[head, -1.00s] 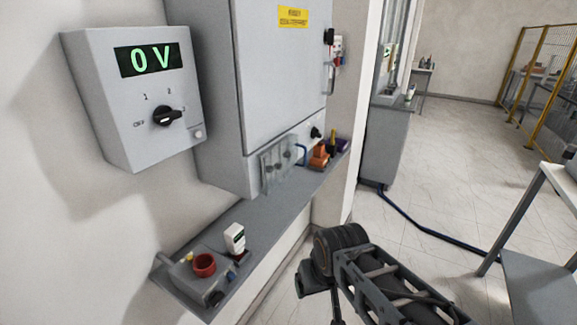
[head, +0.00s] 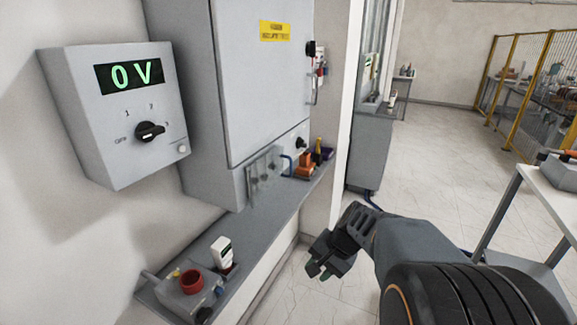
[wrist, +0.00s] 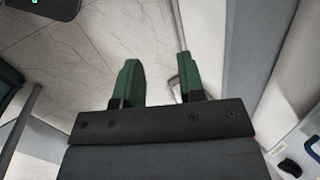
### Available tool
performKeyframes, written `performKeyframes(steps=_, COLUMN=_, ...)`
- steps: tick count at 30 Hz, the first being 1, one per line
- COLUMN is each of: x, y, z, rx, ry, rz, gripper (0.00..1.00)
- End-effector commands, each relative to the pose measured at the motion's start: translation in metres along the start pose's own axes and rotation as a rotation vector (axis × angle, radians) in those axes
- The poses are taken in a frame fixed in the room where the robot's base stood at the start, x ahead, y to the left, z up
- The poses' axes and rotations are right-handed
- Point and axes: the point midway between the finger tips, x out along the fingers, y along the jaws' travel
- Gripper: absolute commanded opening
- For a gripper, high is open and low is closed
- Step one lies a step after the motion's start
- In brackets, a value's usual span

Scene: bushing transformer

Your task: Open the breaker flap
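A clear flap (head: 264,172), seemingly the breaker flap, covers the lower left front of the grey cabinet (head: 265,85). It looks closed, with dark round parts dimly visible behind it. My gripper (head: 318,268) is low, in front of and to the right of the shelf, well apart from the flap. The wrist view shows its two green fingers (wrist: 158,75) spread, with only pale floor and a small grey piece beyond them. The flap cannot be made out in the wrist view.
A grey box (head: 125,115) reading 0 V with a black knob hangs left. The grey shelf (head: 255,215) holds a device with a red ring (head: 191,282), a white meter (head: 222,252) and orange items (head: 304,165). A white table (head: 555,200) stands right; floor between is clear.

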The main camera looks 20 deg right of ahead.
Motion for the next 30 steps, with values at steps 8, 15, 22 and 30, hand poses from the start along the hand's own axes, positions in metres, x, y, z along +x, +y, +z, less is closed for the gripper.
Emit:
performKeyframes(steps=8, x=-0.041, y=-0.062, z=-0.11, rx=0.882, ry=-0.263, rz=-0.615, gripper=0.35)
performKeyframes(steps=15, x=-0.105, y=-0.109, z=-0.155, rx=1.195, ry=-0.55, rz=-0.981, gripper=0.35)
performKeyframes(steps=22, x=-0.127, y=-0.124, z=-0.158, rx=1.314, ry=-0.723, rz=-1.056, gripper=0.35)
performKeyframes(steps=30, x=-0.112, y=-0.16, z=-0.162, rx=1.327, ry=-0.734, rz=-1.045, gripper=0.35)
